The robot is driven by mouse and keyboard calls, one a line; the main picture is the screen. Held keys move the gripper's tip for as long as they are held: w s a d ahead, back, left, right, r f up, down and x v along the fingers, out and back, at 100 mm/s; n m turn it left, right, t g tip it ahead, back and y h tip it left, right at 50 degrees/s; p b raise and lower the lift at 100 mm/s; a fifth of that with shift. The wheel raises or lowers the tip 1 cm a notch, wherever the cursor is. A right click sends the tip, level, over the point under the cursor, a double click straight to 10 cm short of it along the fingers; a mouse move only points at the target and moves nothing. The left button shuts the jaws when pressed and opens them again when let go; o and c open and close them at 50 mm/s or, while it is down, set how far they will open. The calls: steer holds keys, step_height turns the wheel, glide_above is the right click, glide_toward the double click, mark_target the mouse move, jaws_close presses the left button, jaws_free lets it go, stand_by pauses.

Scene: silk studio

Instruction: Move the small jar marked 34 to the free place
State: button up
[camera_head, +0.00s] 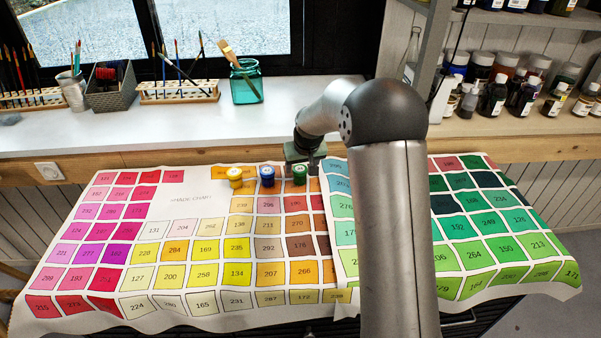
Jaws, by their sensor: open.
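Three small jars stand in a row at the back edge of the shade chart: a yellow jar (235,178), a blue jar (267,176) and a green jar (299,175). Their lid marks are too small to read, so I cannot tell which is 34. My gripper (311,166) is at the back of the chart, just behind and right of the green jar. It is open; I see nothing held in it. Its fingertips are small and partly hidden. I cannot tell which spot is the free place; my arm hides part of the chart.
The shade chart (190,215) of numbered colour squares covers the table, with a second green sheet (440,262) overlapping on the right. Behind is a white counter (200,125) with brush racks and a teal glass jar (246,82). Paint bottles (492,97) fill shelves at right.

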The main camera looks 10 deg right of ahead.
steer(key=v, duration=0.6)
steer(key=s+r+g, duration=0.2)
steer(key=s+r, duration=0.1)
steer(key=s, duration=1.3)
steer(key=s+f+g, duration=0.2)
steer(key=s, duration=2.1)
steer(key=shift+a+f+m+g, duration=0.25)
steer(key=shift+f+m+g, duration=0.05)
steer(key=shift+m, duration=0.1)
steer(key=shift+a+r+p, duration=0.25)
steer(key=shift+r+p, duration=1.05)
steer(key=shift+r, duration=0.15)
steer(key=shift+a+r+p, duration=0.2)
steer(key=shift+r+p, duration=1.05)
steer(key=shift+r, duration=0.2)
